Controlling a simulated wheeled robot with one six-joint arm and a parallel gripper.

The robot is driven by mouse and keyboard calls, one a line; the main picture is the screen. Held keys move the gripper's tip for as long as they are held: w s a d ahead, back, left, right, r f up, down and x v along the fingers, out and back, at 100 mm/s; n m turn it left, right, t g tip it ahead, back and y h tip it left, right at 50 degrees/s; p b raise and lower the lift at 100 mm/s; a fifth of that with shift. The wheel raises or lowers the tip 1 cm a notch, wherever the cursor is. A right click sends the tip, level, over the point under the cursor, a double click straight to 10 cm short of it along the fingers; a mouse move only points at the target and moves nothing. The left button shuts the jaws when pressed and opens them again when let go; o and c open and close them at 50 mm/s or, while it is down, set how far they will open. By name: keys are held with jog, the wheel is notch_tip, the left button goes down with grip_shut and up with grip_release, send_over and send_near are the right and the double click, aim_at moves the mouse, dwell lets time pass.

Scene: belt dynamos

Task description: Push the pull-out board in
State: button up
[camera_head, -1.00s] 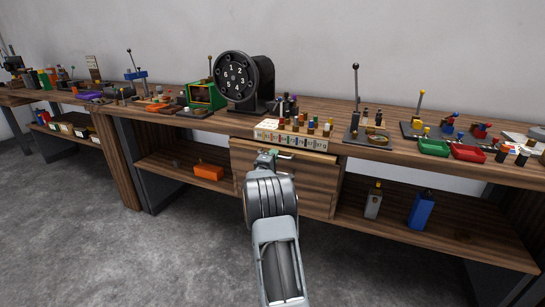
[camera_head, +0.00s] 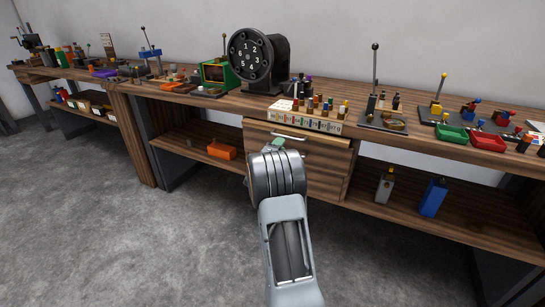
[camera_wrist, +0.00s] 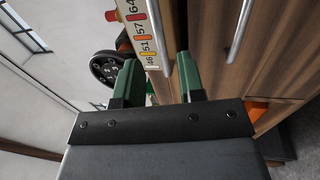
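Below the number-labelled strip (camera_head: 318,122) at the bench edge is a wooden front (camera_head: 335,146) with a silver bar handle (camera_head: 288,136). I take its narrow upper panel for the pull-out board; how far it stands out I cannot tell. My gripper (camera_head: 277,145) is in front of it, just below and left of the handle, apparently apart from it. In the wrist view my gripper's two green fingers (camera_wrist: 158,82) are spread with nothing between them. That view also shows the upper handle (camera_wrist: 160,40) beyond the fingers and a second handle (camera_wrist: 240,30) on a wider drawer front.
Small coloured pieces (camera_head: 322,105) stand above the numbered strip. A black numbered dial (camera_head: 250,55) stands behind. The lower shelf holds an orange block (camera_head: 222,151) and a blue container (camera_head: 433,197). The grey floor (camera_head: 130,245) before the bench is clear.

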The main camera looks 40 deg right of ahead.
jog(key=v, duration=0.7)
jog(key=shift+a+p, duration=0.25)
jog(key=shift+p, duration=0.15)
jog(key=shift+f, duration=0.1)
